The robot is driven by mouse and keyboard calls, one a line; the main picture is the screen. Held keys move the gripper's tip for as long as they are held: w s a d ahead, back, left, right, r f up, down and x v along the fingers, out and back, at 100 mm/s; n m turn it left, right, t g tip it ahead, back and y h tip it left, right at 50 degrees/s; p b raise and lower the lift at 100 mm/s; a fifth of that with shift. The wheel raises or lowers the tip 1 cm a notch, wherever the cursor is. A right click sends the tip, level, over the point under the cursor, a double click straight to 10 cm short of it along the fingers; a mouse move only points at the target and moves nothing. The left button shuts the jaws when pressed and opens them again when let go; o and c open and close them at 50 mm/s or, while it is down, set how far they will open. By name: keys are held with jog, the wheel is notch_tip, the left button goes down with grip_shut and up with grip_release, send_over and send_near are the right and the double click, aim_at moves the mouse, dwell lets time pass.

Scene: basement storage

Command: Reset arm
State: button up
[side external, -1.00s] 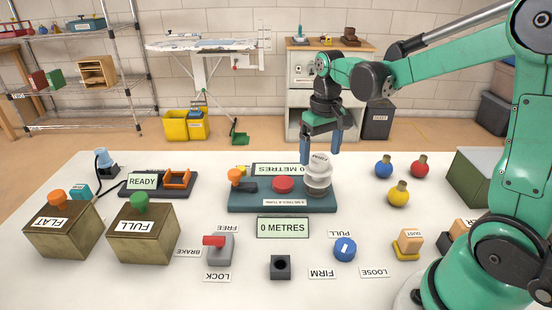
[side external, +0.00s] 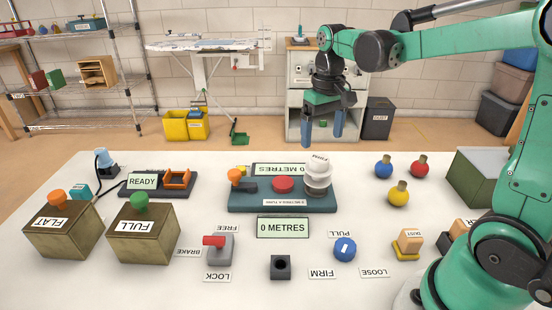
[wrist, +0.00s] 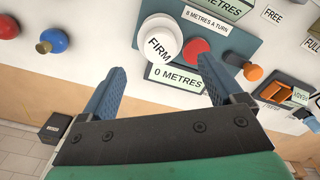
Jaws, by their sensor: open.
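My green arm holds my gripper (side external: 322,136) above the far edge of the white table, in the side external view. Its two blue fingers are apart with nothing between them. Just below and in front of it stands a white knob (side external: 318,178) on a teal panel (side external: 262,200). In the wrist view the open fingers (wrist: 158,90) point toward the panel, and the knob (wrist: 160,42), labelled FIRM, lies beyond them, not touched. The panel also bears a red button (side external: 283,184) and an orange handle (side external: 235,176).
The boxes FLAT (side external: 61,230) and FULL (side external: 143,235) stand front left. A red-handled lever (side external: 218,246), a black socket block (side external: 281,267) and a blue knob (side external: 345,249) line the front. Blue (side external: 383,170), red (side external: 420,169) and yellow (side external: 398,197) balls with stems sit right.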

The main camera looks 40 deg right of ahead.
jog(key=s+a+n+t, duration=0.3)
jog(key=s+a+t, duration=0.2)
jog(key=a+t, duration=0.2)
jog(key=shift+s+a+f, duration=0.2)
jog(key=shift+a+f, duration=0.05)
jog(key=shift+a, duration=0.85)
